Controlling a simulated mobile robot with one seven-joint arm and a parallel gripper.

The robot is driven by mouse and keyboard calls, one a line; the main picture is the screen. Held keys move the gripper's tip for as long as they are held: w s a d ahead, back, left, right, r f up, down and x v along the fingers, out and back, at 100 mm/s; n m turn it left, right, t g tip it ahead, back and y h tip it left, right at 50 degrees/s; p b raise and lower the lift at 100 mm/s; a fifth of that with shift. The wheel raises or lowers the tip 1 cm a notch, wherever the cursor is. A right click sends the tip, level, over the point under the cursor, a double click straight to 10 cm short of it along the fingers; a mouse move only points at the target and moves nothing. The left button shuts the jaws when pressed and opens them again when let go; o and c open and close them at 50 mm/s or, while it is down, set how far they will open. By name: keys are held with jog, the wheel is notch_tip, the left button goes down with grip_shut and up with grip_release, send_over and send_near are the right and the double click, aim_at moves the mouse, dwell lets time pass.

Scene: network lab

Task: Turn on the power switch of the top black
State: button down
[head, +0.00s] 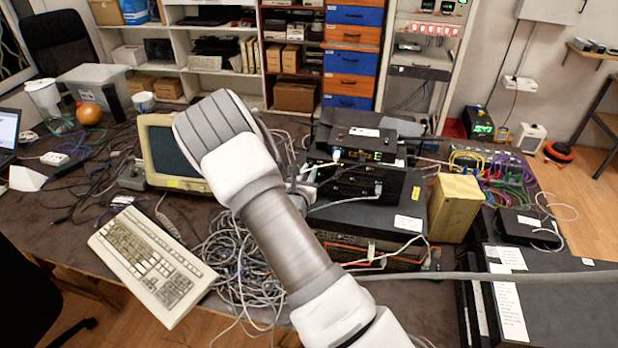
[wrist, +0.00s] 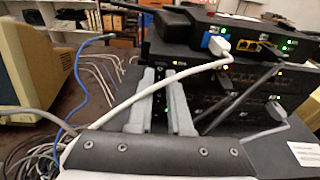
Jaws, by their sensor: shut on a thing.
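The top black device (head: 363,143) sits on a stack of black network boxes in the head view. A white cable (wrist: 150,100) crosses in front of the fingers. The power switch is not clearly visible.
A beige monitor (head: 160,150) and keyboard (head: 150,262) stand left of the stack. A cable tangle (head: 235,255) lies in front. A yellowish box (head: 454,208) stands close on the right. Loose cables cross the stack's front, leaving little free room.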

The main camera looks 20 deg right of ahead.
dwell(0.3)
jog(key=c, duration=0.8)
grip_release()
jog(key=shift+c, duration=0.2)
jog(key=b+v, duration=0.2)
jog(key=v, duration=1.5)
jog(key=shift+s, duration=0.25)
jog(key=shift+r, duration=0.1)
